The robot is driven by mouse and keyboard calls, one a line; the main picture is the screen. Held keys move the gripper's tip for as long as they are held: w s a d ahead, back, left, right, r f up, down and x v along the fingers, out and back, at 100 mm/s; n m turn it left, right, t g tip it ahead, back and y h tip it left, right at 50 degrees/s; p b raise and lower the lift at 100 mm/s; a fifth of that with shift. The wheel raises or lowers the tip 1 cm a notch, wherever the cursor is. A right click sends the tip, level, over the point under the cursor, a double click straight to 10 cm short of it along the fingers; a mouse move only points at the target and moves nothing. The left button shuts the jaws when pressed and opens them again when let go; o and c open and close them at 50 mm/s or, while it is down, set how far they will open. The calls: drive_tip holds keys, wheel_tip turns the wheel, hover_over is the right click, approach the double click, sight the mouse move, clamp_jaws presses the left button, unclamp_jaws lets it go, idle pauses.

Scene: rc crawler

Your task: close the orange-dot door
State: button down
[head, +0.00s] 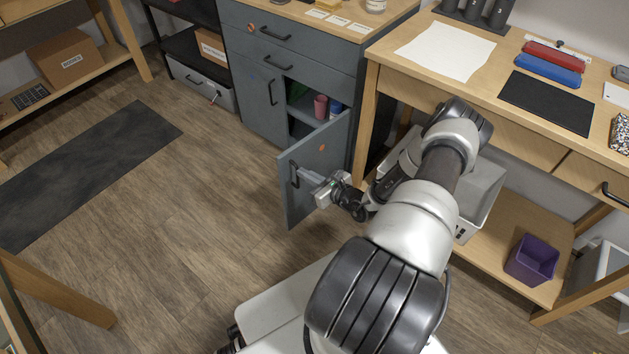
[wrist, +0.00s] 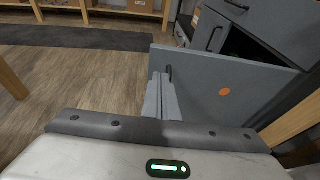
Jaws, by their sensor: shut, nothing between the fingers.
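The grey door with the orange dot (head: 314,160) stands swung open from the right side of the grey cabinet (head: 262,92). In the wrist view the door (wrist: 215,85) fills the middle right, with its orange dot to the right of my fingers. Its dark bar handle (head: 294,174) is on the face towards me. My gripper (head: 308,175) is at the door face beside the handle, fingers together. In the wrist view my gripper's fingers (wrist: 160,95) point at the handle (wrist: 169,73). Whether they touch the door or handle I cannot tell.
Inside the open cabinet are a pink cup (head: 320,106) and a blue item. A wooden desk (head: 470,75) stands right of the door, with a white bin (head: 480,195) and a purple bin (head: 532,260) below. The floor (head: 200,220) left of the door is clear, with a dark mat (head: 85,170).

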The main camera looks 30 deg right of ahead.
sight(285, 161)
drive_tip(key=x, duration=0.2)
drive_tip(key=b+x, duration=0.1)
drive_tip(key=x, duration=0.1)
drive_tip(key=r+x, duration=0.1)
drive_tip(key=x, duration=0.1)
drive_tip(key=shift+w, duration=0.3)
drive_tip(key=shift+w+a, duration=0.1)
